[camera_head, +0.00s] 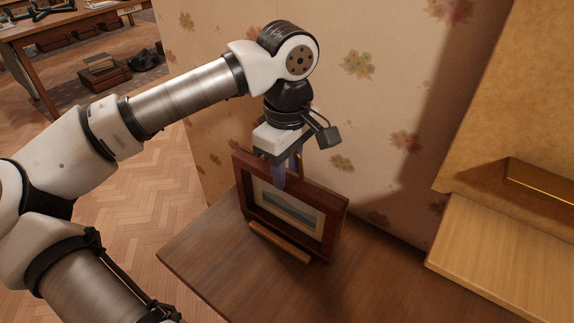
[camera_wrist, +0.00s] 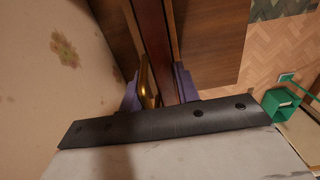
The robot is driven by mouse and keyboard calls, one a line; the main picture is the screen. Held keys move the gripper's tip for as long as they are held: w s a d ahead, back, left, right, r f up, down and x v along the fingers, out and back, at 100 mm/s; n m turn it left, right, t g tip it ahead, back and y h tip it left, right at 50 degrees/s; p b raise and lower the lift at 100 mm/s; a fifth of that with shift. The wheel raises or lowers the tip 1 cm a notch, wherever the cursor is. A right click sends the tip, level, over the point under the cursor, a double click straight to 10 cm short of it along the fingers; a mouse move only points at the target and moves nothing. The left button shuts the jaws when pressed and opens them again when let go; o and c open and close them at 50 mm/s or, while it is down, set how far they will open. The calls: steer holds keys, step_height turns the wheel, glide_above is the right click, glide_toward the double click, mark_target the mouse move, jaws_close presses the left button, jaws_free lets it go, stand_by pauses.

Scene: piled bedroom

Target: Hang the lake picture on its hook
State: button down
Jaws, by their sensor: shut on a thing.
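The lake picture (camera_head: 306,217) has a dark red-brown frame, a pale mat and a small blue-grey landscape. It stands tilted on a small wooden stand (camera_head: 280,243) on the brown table, facing my head camera. My gripper (camera_head: 287,178) points down from above and is shut on the top edge of the frame. In the wrist view the frame's edge (camera_wrist: 153,42) runs between the two purple fingers. A gold piece (camera_wrist: 148,84) shows beside the frame, next to the left finger. I cannot make out a wall hook.
The flowered wall (camera_head: 370,120) rises close behind the picture. The brown table (camera_head: 215,250) is bare around the stand. A pale wooden piece (camera_head: 500,255) stands at the right. In the wrist view a green bin (camera_wrist: 282,104) is on the floor.

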steer(key=shift+f, duration=0.15)
steer(key=c, duration=1)
jaws_free()
steer(key=shift+c, duration=0.2)
